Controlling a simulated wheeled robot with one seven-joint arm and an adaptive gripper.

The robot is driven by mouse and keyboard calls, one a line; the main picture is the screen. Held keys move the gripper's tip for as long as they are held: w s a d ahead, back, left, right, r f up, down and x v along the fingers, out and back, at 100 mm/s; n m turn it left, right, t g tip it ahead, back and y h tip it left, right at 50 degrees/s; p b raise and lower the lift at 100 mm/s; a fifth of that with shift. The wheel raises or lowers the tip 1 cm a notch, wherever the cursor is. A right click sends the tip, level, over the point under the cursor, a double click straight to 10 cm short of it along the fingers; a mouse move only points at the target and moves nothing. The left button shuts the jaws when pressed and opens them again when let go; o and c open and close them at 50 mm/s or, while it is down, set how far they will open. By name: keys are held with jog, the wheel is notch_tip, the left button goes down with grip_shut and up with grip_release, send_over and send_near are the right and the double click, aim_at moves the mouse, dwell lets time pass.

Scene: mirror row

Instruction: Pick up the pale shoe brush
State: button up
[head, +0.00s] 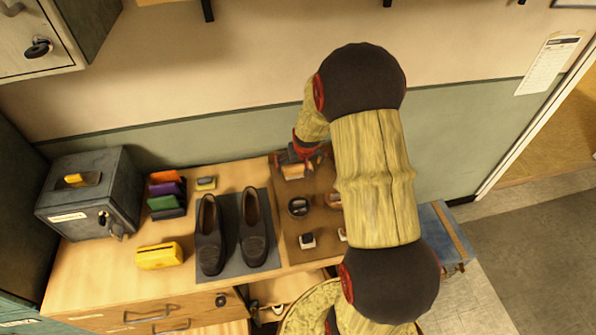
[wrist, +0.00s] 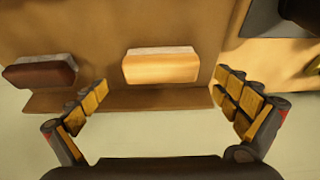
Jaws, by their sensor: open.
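The pale shoe brush (wrist: 160,66), with a light wooden back and greyish bristles, lies on a brown mat (wrist: 115,25) near the mat's edge. In the head view the pale brush (head: 293,172) shows just below my gripper (head: 305,152), at the mat's wall-side end. In the wrist view my gripper (wrist: 160,84) is open, with nothing between its fingers. The pale brush sits roughly centred between and a little beyond the fingertips, apart from both. My arm hides part of the mat in the head view.
A dark brown brush (wrist: 40,75) lies beside the pale one, outside the left finger in the wrist view. Black shoes (head: 210,235) stand on a grey mat left of the brown mat. Tins (head: 298,207) and small items share the brown mat. The wall is close behind.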

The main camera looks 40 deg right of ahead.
aim_at(298, 167)
jog(key=x, duration=0.4)
jog(key=shift+w, duration=0.15)
jog(key=shift+c, duration=0.8)
jog(key=c, duration=1)
